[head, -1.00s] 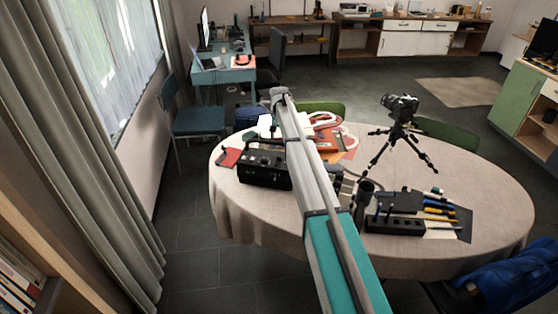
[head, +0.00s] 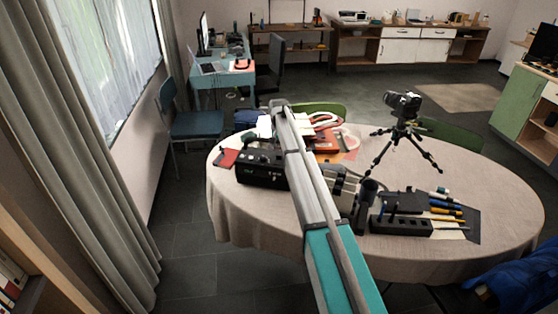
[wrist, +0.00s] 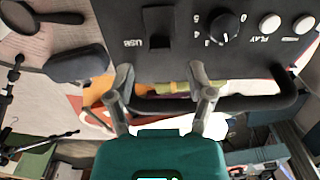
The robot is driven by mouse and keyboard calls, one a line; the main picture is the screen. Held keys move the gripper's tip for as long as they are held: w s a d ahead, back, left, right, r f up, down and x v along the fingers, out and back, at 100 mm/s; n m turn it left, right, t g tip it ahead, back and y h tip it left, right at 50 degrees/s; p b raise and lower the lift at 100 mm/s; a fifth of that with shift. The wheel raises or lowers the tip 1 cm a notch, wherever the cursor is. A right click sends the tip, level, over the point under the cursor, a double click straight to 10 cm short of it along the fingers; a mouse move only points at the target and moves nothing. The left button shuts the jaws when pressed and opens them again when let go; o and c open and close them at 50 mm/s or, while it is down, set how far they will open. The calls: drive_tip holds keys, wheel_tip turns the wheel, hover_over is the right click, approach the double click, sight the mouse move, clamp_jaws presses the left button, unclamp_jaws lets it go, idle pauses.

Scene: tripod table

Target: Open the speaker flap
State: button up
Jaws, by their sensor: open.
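The black speaker (head: 262,168) stands on the left part of the round table in the head view, partly covered by my arm. In the wrist view its dark panel (wrist: 185,60) fills the top, with a small dark flap (wrist: 158,24) beside the USB lettering, a numbered knob and round buttons. The flap looks closed. My gripper (wrist: 163,84) is open and empty, its two fingertips apart, just below the flap in the picture. Contact with the panel cannot be told. The speaker's black handle (wrist: 255,103) passes close by the fingers. My gripper is hidden in the head view.
The table (head: 240,215) also bears a camera on a tripod (head: 402,130), a black pen holder (head: 402,225), and red and orange items near the speaker. A dark rounded case (wrist: 78,64) and a magnifier (wrist: 38,15) lie beside the speaker in the wrist view.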

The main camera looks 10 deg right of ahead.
sight(278, 160)
drive_tip(key=shift+f+b, duration=1.9)
drive_tip(key=shift+f, duration=0.3)
clamp_jaws()
